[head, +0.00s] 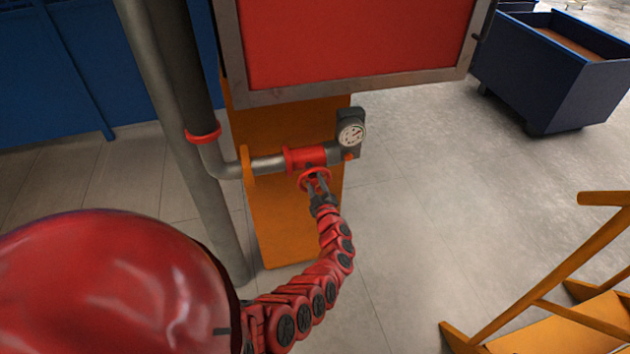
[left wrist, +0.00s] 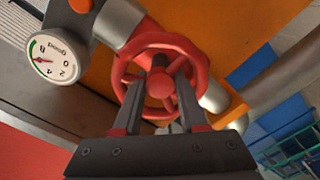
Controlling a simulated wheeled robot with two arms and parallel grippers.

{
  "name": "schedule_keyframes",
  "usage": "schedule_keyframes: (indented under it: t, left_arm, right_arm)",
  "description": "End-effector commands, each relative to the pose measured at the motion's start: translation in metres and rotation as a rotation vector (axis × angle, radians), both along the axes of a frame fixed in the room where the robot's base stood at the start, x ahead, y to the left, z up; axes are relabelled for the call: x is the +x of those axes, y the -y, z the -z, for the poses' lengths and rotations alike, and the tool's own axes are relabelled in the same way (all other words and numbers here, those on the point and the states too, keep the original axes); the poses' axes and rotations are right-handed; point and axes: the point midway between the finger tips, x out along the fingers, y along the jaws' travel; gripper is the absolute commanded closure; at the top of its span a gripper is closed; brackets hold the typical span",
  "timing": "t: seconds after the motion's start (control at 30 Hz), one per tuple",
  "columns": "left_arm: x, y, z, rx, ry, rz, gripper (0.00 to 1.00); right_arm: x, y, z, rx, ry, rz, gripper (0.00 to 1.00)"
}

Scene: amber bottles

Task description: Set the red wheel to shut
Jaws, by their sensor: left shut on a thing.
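The red wheel (head: 304,179) sits on the front of a grey pipe with a red valve body (head: 307,156), in the middle of the head view. It fills the upper middle of the left wrist view (left wrist: 120,66), with a round hub and spokes. My left gripper (head: 318,186) is at the wheel, its two fingers (left wrist: 168,92) reaching in on either side of the hub and shut on the wheel. The fingers hide part of the lower rim and spokes. My right gripper is not in view.
A dial gauge (head: 351,135) stands right of the valve and shows in the left wrist view (left wrist: 55,57). An orange post (head: 285,232) is behind the pipe. A red panel (head: 350,40) hangs above. Orange steps (head: 560,325) and a blue bin (head: 560,80) stand right; grey floor between is clear.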

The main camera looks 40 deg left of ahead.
Motion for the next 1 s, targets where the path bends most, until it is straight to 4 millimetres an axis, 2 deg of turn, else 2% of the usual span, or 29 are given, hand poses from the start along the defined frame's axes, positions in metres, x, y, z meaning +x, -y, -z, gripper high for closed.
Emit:
schedule_keyframes:
  t: [0.37,0.4,0.43,0.77,1.0]
  left_arm:
    - [0.0,0.001,0.002,0.002,-0.006,0.001,1.0]
    - [0.0,0.001,0.002,0.002,-0.006,0.001,0.54]
    - [0.0,0.001,0.002,0.001,-0.006,0.001,0.48]
    - [-0.001,0.001,0.001,0.002,-0.004,0.001,0.46]
    - [-0.011,0.015,0.002,0.0,0.0,0.0,0.46]
  right_arm:
    - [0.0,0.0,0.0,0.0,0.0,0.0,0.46]
    - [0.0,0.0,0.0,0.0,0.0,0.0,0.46]
    - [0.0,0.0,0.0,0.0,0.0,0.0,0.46]
    - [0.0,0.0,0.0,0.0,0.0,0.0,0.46]
    - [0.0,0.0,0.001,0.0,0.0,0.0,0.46]
